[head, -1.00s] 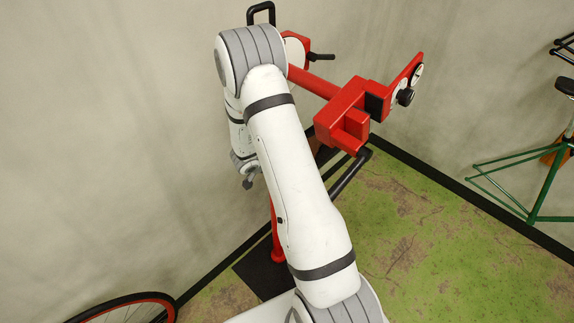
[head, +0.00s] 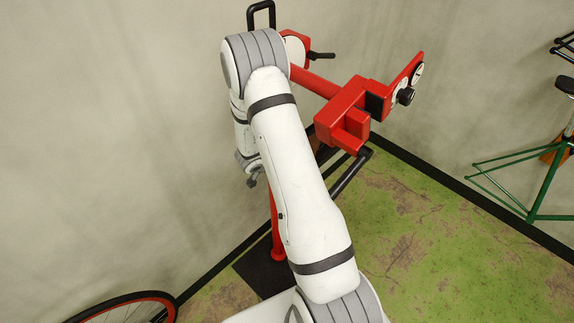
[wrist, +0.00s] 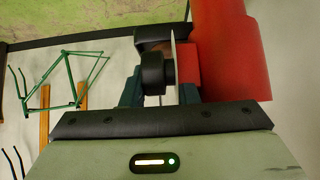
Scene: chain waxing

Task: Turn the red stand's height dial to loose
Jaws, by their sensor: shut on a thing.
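The red stand (head: 322,83) rises at the back, its lower post partly hidden behind my arm in the head view. In the wrist view its thick red post (wrist: 230,45) fills the upper right. A black dial knob (wrist: 155,70) sits beside a thin white plate (wrist: 173,55), seen edge-on, with a red block (wrist: 187,64) behind the plate. My gripper (wrist: 160,94) has its dark fingers on either side of the knob and is shut on it. The dial's markings do not show. In the head view the fingertips and this knob are hidden by the arm.
The stand's upper clamp carries another black knob (head: 407,96) and a dark lever (head: 350,172). The green floor (head: 430,230) at right is largely clear.

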